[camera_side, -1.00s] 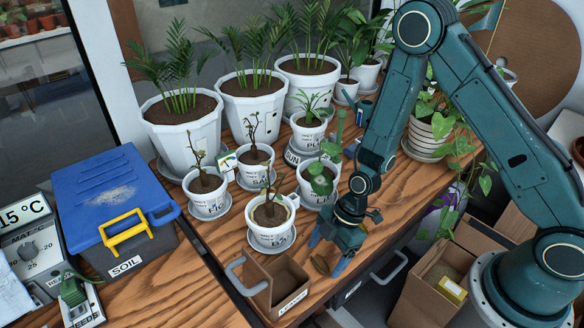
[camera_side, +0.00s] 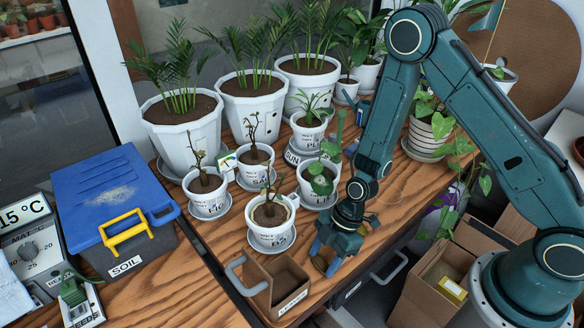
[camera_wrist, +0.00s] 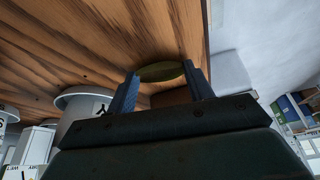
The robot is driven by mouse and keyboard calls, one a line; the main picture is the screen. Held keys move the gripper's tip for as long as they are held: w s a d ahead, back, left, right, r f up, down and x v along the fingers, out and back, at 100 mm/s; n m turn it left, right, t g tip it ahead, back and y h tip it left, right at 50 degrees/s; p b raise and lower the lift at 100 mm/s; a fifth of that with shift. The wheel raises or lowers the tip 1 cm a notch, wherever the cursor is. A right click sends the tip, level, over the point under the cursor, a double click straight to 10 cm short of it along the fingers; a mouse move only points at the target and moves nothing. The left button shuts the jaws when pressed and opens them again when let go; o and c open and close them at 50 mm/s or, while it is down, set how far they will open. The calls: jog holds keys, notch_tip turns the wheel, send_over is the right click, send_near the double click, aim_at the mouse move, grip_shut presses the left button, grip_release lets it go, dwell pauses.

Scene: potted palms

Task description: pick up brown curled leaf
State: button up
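A small white pot with a bare plant (camera_side: 271,228) stands behind and left of my gripper. Several more pots fill the bench behind. The bench's front edge is close on the right.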

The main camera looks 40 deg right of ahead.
aim_at(324, 261)
jog(key=shift+r, duration=0.15)
dwell(0.3)
notch_tip(324, 261, up, 20)
jog(key=shift+f, duration=0.15)
dwell(0.8)
